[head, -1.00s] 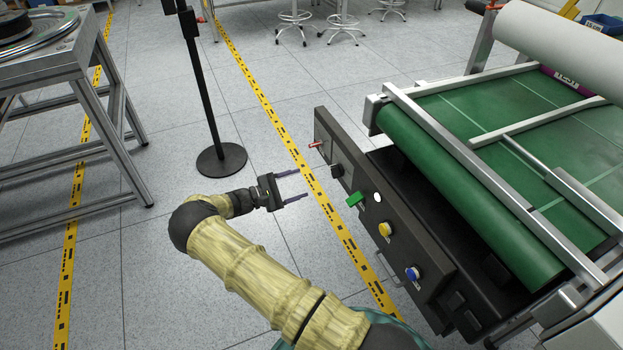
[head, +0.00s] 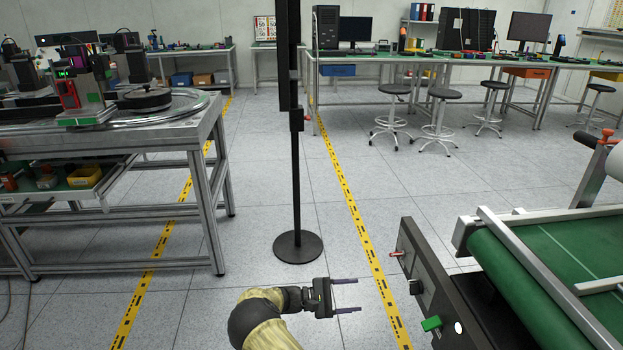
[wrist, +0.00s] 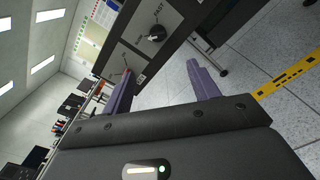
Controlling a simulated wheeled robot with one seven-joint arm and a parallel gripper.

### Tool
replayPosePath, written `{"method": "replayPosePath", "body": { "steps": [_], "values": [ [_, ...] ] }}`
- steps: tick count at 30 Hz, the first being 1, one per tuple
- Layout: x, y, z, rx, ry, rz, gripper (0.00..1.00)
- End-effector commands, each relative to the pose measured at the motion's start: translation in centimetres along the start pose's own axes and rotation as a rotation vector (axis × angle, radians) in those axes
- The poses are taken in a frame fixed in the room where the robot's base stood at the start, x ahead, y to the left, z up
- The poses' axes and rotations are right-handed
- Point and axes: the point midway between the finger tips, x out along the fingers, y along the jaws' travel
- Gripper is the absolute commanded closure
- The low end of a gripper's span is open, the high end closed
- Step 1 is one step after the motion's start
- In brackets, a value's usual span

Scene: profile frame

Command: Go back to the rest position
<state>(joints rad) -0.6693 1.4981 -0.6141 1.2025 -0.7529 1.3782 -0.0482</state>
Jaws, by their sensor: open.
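My gripper (head: 346,296) is in the lower middle of the head view, pointing right. Its two fingers are apart with nothing between them. It is left of the dark control panel (head: 433,287) on the conveyor machine, with a gap of floor between them in that view. In the wrist view my gripper's purple fingers (wrist: 162,88) are spread, and the panel with a black knob (wrist: 156,33) shows beyond them. My yellow-sleeved arm is at the bottom of the head view, mostly out of frame.
The green conveyor (head: 530,275) is at right. A black post on a round base (head: 298,247) stands ahead of my gripper. A metal-framed table (head: 205,130) is at left. Yellow floor tape (head: 352,205) crosses open floor. Stools (head: 440,95) and desks are at the back.

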Motion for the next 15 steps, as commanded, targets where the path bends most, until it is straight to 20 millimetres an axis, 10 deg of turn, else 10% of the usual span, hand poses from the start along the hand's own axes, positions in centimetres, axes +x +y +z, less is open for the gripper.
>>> {"method": "replayPosePath", "body": {
  "steps": [15],
  "values": [
    [5.1,-3.2,6.7,0.111,0.241,-0.580,0.40]
  ]
}}
